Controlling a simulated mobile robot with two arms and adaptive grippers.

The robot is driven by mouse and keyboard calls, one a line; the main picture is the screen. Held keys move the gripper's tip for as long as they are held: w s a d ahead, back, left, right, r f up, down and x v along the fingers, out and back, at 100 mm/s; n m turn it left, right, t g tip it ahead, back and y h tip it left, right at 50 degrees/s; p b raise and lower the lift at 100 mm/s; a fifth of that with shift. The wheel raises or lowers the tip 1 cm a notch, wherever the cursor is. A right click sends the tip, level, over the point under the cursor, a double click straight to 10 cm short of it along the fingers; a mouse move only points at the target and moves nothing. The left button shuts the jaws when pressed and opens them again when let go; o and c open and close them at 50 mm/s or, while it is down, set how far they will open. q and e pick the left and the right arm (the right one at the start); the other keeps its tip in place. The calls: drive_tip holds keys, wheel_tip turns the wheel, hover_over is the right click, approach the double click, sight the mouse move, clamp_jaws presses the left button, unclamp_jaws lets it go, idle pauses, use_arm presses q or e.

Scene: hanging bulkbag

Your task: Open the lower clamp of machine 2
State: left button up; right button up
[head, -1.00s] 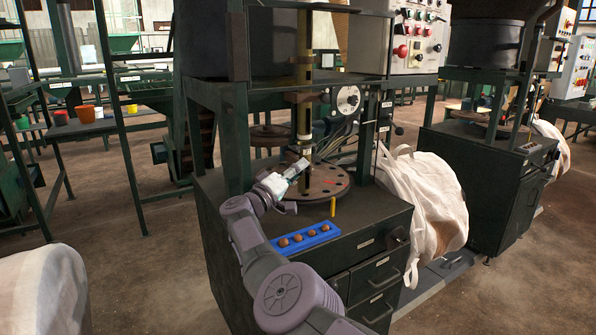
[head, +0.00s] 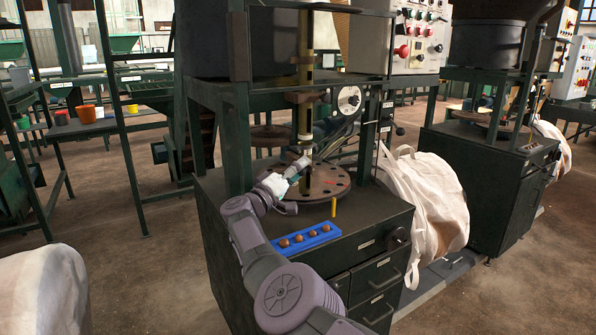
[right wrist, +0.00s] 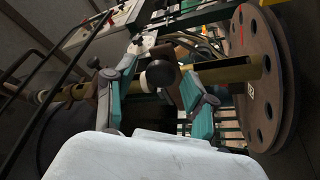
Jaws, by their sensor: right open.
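The machine (head: 237,125) in front of me has a vertical brass-coloured tube (head: 304,115) over a round perforated disc (head: 332,188). My right gripper (head: 300,165) is at the tube, a little above the disc. In the right wrist view its two teal-padded fingers (right wrist: 160,100) are spread apart. A dark round knob (right wrist: 160,73) on the clamp lies between or just beyond the fingertips; I cannot tell whether they touch it. The tube (right wrist: 235,70) passes behind it toward the disc (right wrist: 264,80). The clamp is small and partly hidden by my gripper in the head view. My left gripper is out of view.
A blue tray (head: 306,238) with several brown round pieces and a yellow cylinder (head: 333,207) stand on the cabinet top. A dial (head: 348,99) with cables is right of the tube. Another machine (head: 490,170) stands farther right.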

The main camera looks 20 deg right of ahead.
wheel_tip(320, 180, up, 10)
drive_tip(key=shift+r, duration=0.1)
idle(0.4)
